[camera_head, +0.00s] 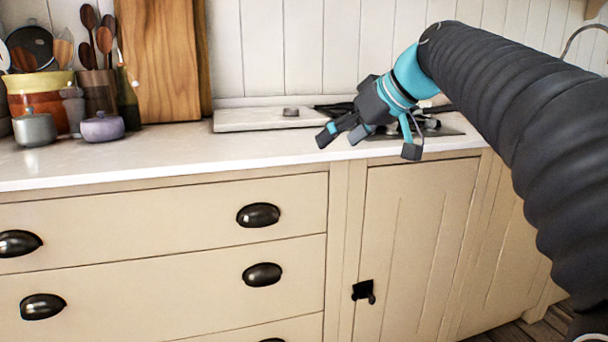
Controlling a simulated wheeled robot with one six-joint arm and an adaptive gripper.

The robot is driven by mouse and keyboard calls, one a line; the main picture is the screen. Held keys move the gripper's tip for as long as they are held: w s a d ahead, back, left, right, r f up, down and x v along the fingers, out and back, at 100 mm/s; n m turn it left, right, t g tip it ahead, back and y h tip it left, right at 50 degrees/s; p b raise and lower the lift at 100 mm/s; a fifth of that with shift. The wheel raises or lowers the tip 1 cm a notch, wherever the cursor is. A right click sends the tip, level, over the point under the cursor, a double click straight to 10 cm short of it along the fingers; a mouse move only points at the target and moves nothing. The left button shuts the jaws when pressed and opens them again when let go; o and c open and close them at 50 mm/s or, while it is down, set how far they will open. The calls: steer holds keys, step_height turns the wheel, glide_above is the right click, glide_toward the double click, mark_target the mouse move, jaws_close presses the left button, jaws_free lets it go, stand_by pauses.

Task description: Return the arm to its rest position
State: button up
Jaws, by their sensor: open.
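My gripper (369,144) is open, with its dark, blue-trimmed fingers spread and nothing seen between them. It shows in front of the right part of the counter, near its front edge. Whether it is above the counter or just in front of it I cannot tell. My arm, in a dark ribbed sleeve, reaches in from the lower right and is bent at the top, with the gripper pointing down and left.
The white counter (210,152) is clear in its front middle. A pale slab (262,119) bears a small grey object (290,112). Dark metal items lie behind my gripper. Pots, utensils and a wooden board (160,60) stand at left. Drawers and a cupboard door (410,240) are shut.

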steer(key=s+d+f+m+h, duration=0.3)
steer(key=s+d+f, duration=0.1)
steer(key=s+f, duration=0.9)
steer(key=s+d+f+m+g+h, duration=0.1)
steer(key=s+d+f+m+h, duration=0.3)
steer(key=s+f, duration=0.8)
step_height(320, 180, down, 3)
steer(key=shift+s+d+r+m+p, duration=0.15)
steer(key=shift+s+d+m+p, duration=0.15)
steer(key=shift+s+d+p, duration=0.1)
